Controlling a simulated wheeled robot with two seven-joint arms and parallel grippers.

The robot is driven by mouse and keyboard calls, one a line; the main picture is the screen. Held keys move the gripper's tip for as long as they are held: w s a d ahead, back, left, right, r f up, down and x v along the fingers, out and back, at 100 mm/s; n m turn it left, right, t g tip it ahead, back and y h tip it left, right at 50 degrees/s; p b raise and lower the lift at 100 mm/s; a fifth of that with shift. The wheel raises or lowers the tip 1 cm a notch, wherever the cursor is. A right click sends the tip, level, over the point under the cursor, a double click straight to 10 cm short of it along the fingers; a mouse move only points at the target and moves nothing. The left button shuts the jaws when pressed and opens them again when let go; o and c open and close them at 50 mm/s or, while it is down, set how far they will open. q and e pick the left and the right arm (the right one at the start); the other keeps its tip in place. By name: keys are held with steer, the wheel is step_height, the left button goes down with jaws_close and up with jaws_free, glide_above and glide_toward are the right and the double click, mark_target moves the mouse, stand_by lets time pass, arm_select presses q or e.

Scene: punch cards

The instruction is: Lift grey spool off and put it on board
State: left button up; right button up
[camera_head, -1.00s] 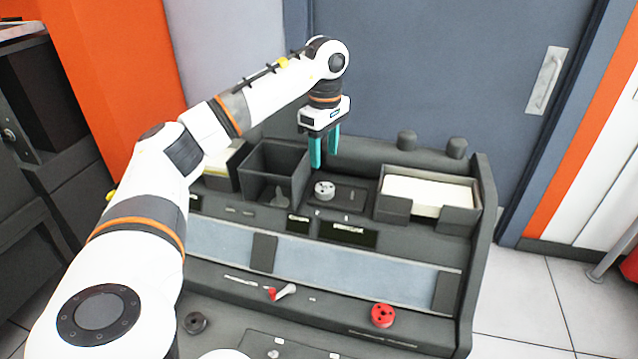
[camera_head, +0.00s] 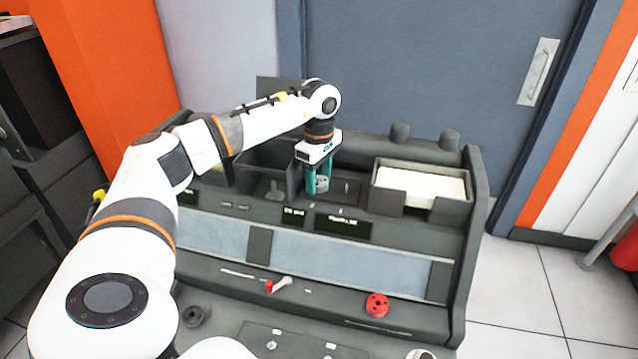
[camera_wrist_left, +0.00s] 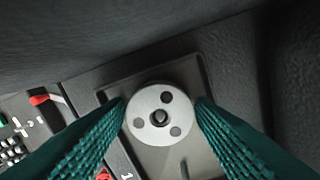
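The grey spool (camera_head: 322,184) sits on a dark square plate (camera_head: 346,190) at the back of the console. In the left wrist view the spool (camera_wrist_left: 161,116) is a round disc with several dark holes and a peg in its centre. My left gripper (camera_head: 319,188) is lowered over it, with one teal finger on each side. The fingertips lie close to the spool's rim; I cannot tell whether they touch it. A flat dark board (camera_head: 250,333) with small light fittings lies at the front bottom, partly cut off. My right gripper is not in view.
A red spool (camera_head: 377,304) and a red-and-white handle (camera_head: 277,286) are on the front ledge. A dark ring (camera_head: 194,316) lies at front left. A dark open bin (camera_head: 240,178) stands left of the gripper, and a tray of white cards (camera_head: 425,172) stands right.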

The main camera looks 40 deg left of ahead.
arm_select(q)
steer(key=c, duration=0.6)
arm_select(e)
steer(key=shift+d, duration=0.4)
arm_select(q)
step_height(320, 180, up, 10)
steer(key=f, duration=0.1)
step_height(320, 180, up, 5)
steer(key=p, duration=0.4)
glide_above(319, 179)
steer(key=shift+s+d, duration=0.2)
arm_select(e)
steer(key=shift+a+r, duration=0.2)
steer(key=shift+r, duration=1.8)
